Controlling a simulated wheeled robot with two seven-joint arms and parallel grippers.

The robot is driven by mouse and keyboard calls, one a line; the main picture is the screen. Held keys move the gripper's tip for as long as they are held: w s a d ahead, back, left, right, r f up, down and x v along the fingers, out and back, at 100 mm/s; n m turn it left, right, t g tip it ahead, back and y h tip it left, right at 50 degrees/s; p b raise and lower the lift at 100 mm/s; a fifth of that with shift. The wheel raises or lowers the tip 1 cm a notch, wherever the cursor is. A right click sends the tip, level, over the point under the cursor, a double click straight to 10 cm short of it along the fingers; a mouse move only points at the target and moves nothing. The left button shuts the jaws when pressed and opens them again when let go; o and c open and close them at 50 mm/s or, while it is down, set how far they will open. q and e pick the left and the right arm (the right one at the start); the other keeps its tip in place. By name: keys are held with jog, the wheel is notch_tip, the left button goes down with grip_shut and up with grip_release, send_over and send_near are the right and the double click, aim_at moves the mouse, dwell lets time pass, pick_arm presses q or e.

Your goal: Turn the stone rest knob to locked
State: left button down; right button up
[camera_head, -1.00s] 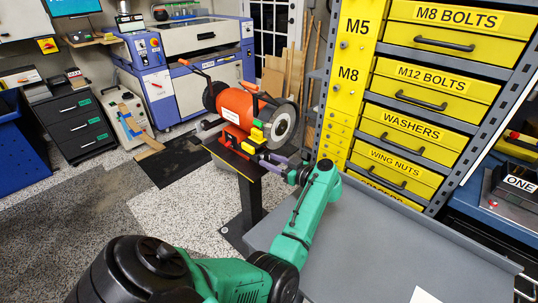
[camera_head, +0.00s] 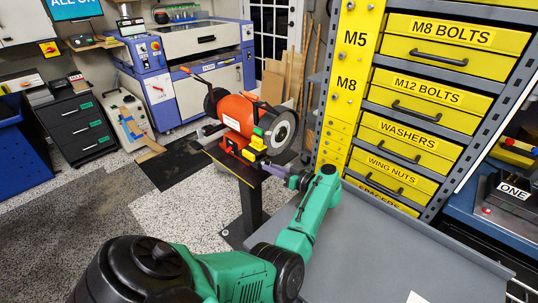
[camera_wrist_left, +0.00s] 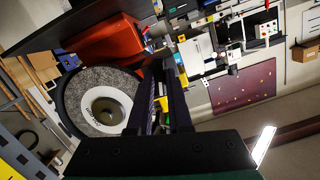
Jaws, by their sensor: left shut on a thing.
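The red-orange bench grinder (camera_head: 236,113) stands on a pedestal in the head view, with a grey stone wheel (camera_head: 283,132) on its near right side. Yellow parts (camera_head: 256,146) sit beside the wheel. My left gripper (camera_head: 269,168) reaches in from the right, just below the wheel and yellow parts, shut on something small. It is at the stone rest, so I take this to be the rest knob; the fingers hide it and its setting cannot be read. In the left wrist view the dark fingers (camera_wrist_left: 164,66) lie close together beside the stone wheel (camera_wrist_left: 100,104). My right gripper is out of view.
A yellow drawer cabinet (camera_head: 415,140) stands close on the right, behind a grey tabletop (camera_head: 370,250) under my left arm. A blue-and-white machine (camera_head: 160,80) and dark drawers (camera_head: 77,130) stand at the back left. The speckled floor (camera_head: 185,205) left of the grinder is open.

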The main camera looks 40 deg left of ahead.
pick_arm(q)
jog(key=shift+m, duration=0.6)
jog(key=m, duration=0.4)
jog(key=m+g+b, duration=0.1)
jog(key=m, duration=0.3)
jog(key=shift+w+g+y, duration=0.1)
jog(key=shift+g+y, duration=0.2)
jog(key=shift+y, duration=0.1)
jog(key=shift+f, duration=0.1)
